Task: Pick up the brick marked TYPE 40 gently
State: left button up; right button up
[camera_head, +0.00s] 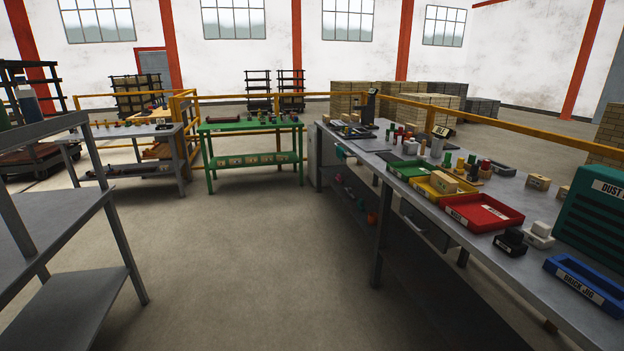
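Neither of my grippers is in view. A tan brick (443,182) lies in the yellow tray (420,190) on the long grey bench at the right. Another tan brick (538,182) with a small dark mark on its front sits on the same bench, farther right. A third tan block (563,192) is just to its right, partly hidden by the dark green box. The marks on these bricks are too small to read, so I cannot tell which one is TYPE 40.
The long bench (345,168) also holds a green tray (408,170), a red tray (483,212), a blue brick jig (588,282) and a dark green dust box (596,215). A grey shelf (62,215) stands at the left. The floor (240,260) between is clear. A green table (250,125) stands beyond.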

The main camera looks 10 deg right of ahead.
aim_at(446, 185)
jog(key=i+z, duration=0.25)
jog(key=i, duration=0.3)
jog(key=i+j+z, duration=0.2)
jog(key=i, duration=0.35)
jog(key=i+j+z, duration=0.25)
jog(key=i, duration=0.3)
